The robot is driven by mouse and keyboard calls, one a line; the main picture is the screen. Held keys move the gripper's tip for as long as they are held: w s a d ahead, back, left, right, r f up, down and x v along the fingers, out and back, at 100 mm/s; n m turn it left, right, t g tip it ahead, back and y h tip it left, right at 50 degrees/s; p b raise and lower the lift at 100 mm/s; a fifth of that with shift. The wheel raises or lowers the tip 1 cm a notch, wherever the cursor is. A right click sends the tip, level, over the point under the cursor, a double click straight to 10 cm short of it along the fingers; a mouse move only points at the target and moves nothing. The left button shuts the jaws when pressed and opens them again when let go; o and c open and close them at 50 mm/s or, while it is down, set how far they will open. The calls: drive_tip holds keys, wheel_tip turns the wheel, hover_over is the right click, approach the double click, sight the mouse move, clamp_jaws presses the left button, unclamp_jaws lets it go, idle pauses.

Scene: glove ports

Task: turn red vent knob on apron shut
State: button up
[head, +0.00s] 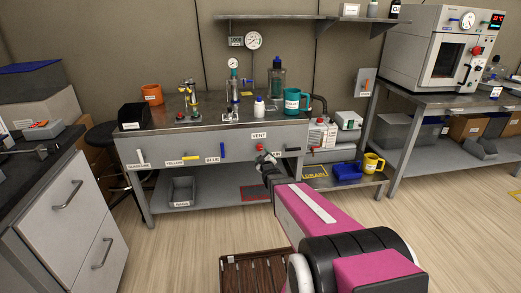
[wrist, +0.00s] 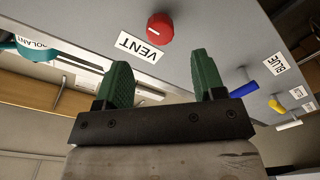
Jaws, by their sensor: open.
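The red vent knob (wrist: 160,28) sits on the grey apron (wrist: 210,20) of the bench, beside a white VENT label (wrist: 139,47). It is a round knob with a pale pointer line. In the head view the knob (head: 260,147) shows small, just below the VENT label and above my gripper (head: 268,160). In the wrist view my gripper (wrist: 160,80) is open, its two green fingers apart with nothing between them. The knob lies beyond the fingertips, apart from them, roughly in line with the gap.
A blue handle (head: 222,151) and a yellow handle (head: 190,158) are on the apron to the left. A teal mug (head: 292,102) and a white bottle (head: 259,106) stand on the bench top above. A grey bin (head: 181,191) sits on the lower shelf.

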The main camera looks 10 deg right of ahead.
sight(260, 149)
drive_tip(key=w, duration=0.8)
drive_tip(key=shift+w+a, duration=0.15)
drive_tip(key=shift+w, duration=0.05)
drive_tip(key=c, duration=0.9)
